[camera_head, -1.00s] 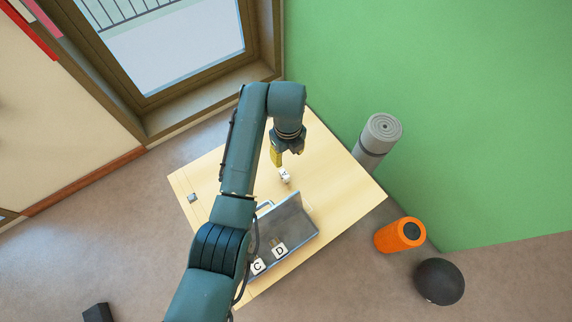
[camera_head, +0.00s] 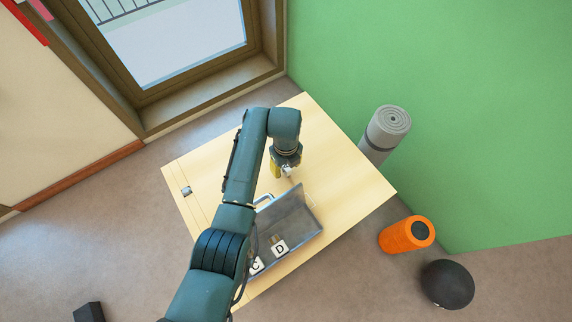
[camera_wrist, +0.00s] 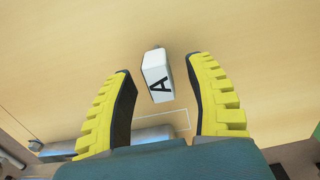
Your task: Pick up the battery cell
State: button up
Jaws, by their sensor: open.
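A white block with a black letter A (camera_wrist: 158,78) and a small nub on its far end lies on the wooden table; it looks like the battery cell. In the wrist view it lies between the two yellow, dark-lined fingers of my gripper (camera_wrist: 160,66), with a gap on both sides. My gripper is open. In the head view my gripper (camera_head: 287,172) is above the table's middle and hides most of this block.
A clear blue-grey open case (camera_head: 300,208) holds white blocks marked C (camera_head: 257,265) and D (camera_head: 280,249), close in front of my gripper. A small grey object (camera_head: 186,190) sits at the table's left. The table's right side (camera_head: 350,185) is clear.

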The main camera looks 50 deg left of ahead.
grip_shut()
dwell(0.3)
